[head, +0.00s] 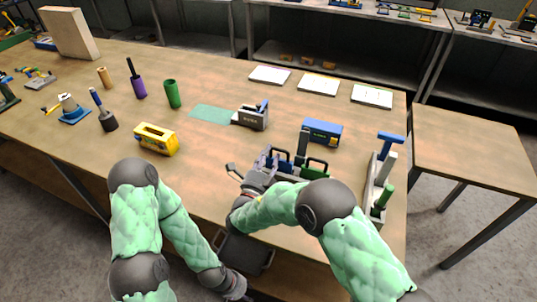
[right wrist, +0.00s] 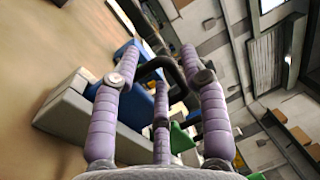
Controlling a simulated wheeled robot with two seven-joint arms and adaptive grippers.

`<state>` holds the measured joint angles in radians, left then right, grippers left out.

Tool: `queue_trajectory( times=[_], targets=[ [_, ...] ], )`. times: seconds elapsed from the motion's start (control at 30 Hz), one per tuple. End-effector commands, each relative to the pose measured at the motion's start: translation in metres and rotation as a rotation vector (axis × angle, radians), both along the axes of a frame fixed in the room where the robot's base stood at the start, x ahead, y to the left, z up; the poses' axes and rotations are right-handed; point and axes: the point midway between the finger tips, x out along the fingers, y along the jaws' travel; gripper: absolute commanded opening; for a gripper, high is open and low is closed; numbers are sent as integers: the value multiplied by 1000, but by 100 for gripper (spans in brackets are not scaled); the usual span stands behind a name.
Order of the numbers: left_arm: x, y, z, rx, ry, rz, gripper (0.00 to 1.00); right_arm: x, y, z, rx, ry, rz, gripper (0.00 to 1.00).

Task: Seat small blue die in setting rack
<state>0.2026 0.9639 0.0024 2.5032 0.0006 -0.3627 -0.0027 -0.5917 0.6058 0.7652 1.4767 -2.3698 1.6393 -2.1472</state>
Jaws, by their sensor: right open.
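The small blue die (right wrist: 132,70) has a black loop handle (right wrist: 163,72). In the head view it shows partly behind my right gripper (head: 264,162), at the grey setting rack (head: 293,173). The rack also shows in the right wrist view (right wrist: 66,104). My right gripper (right wrist: 160,62) is open, its purple fingers spread on both sides of the black handle. I cannot tell how deep the die sits. A green die (head: 317,168) with a black handle is at the rack's right. My left gripper (head: 238,290) hangs low in front of the table; its fingers are unclear.
A larger blue box (head: 323,131) stands behind the rack. A grey stand (head: 370,203) with blue and green handled tools is at right. A yellow box (head: 157,139), a grey stamping device (head: 251,117) and a green mat (head: 211,114) lie left. The front table area left of the rack is clear.

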Motion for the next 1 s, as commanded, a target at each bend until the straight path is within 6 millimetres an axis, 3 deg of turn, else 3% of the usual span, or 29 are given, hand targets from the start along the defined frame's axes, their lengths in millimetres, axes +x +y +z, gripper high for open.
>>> queue_trajectory(
  times=[0.43,1.0],
  targets=[
    [0,0,0,0,0,0,40,-58,19,-10,-1,-3,4,44],
    [0,0,0,0,0,0,40,-64,20,-11,0,-3,1,44]
  ],
)
